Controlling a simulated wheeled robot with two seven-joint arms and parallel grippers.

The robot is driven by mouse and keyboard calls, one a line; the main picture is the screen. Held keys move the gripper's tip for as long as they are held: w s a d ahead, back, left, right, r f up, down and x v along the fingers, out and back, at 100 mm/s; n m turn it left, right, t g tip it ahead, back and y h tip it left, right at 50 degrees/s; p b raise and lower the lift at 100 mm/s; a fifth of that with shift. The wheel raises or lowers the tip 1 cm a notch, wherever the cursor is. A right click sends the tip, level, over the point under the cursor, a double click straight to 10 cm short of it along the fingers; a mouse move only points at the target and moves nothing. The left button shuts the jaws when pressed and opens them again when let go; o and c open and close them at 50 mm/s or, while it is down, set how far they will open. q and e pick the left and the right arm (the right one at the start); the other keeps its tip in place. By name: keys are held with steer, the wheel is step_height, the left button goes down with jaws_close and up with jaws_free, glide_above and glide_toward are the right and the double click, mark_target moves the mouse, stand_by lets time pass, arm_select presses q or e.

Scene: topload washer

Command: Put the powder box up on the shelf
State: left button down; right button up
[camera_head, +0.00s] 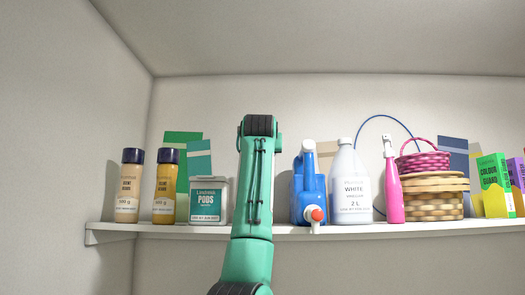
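The white shelf (410,230) runs across the back wall and is crowded along most of its length. I cannot pick out the powder box for sure. A green and yellow box marked Colour Guard (494,186) stands upright on the shelf at the right, with a purple and yellow box (517,182) beside it, cut off by the picture edge. A green arm of mine rises in front of the shelf at the centre and hides part of it. Neither of my grippers shows, so I cannot see what they hold.
Two dark-capped bottles (129,187) and a pods container (208,201) stand left of my arm. A blue jug (309,187), a white vinegar bottle (350,188), a pink spray bottle (391,181) and stacked baskets (433,194) stand right of it. Side walls close off the left.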

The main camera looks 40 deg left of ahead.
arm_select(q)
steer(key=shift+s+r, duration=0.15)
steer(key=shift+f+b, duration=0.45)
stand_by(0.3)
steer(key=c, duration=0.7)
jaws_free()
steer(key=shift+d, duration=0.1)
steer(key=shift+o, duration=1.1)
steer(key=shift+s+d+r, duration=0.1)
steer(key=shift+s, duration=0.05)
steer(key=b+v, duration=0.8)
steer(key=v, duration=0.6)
